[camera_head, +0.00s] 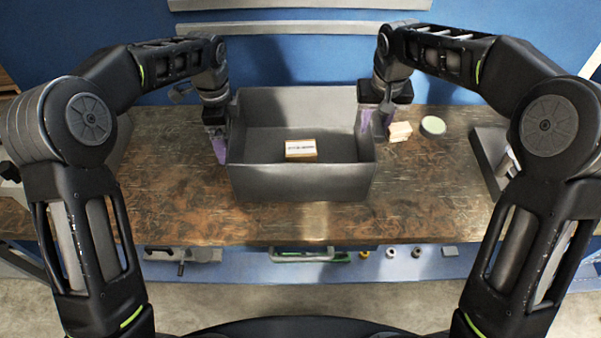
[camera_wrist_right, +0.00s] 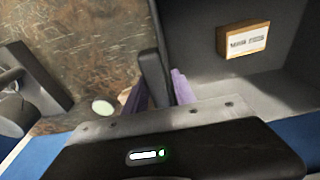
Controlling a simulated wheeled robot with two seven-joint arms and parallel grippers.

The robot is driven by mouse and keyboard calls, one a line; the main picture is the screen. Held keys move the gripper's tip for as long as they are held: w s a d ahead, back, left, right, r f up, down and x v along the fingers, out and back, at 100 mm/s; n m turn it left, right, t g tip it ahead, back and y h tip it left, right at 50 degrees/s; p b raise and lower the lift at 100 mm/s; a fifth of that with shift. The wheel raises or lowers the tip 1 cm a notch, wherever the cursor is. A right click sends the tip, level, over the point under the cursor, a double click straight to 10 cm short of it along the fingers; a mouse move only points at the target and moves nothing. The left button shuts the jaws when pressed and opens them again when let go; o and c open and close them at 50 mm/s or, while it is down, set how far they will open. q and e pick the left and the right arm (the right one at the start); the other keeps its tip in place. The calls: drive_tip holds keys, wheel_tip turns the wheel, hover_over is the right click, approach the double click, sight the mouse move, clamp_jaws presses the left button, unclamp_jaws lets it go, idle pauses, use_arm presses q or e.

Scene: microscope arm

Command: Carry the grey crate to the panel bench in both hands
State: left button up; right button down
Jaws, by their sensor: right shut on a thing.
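The grey crate (camera_head: 300,183) is an open box on the brown workbench (camera_head: 170,190), looking level. I cannot tell whether its base touches the top. A small orange-brown box with a white label (camera_head: 300,149) lies inside the crate; it also shows in the right wrist view (camera_wrist_right: 243,41). My right gripper (camera_head: 372,122) is shut on the crate's right wall, which stands between its purple fingers in the right wrist view (camera_wrist_right: 160,88). My left gripper (camera_head: 219,147) is at the crate's left wall, with a purple finger outside it; its other finger is hidden.
Right of the crate are small pale blocks (camera_head: 399,131) and a pale green round thing (camera_head: 433,125). A grey device (camera_head: 493,155) stands at the bench's right. Tools and small parts (camera_head: 300,255) lie along the lower front edge. Bare bench lies in front of the crate.

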use_arm(q)
drive_tip(key=shift+d, duration=0.1)
use_arm(e)
drive_tip(key=shift+w, duration=0.1)
use_arm(q)
drive_tip(key=shift+f, duration=0.2)
use_arm(e)
drive_tip(key=shift+f, duration=0.1)
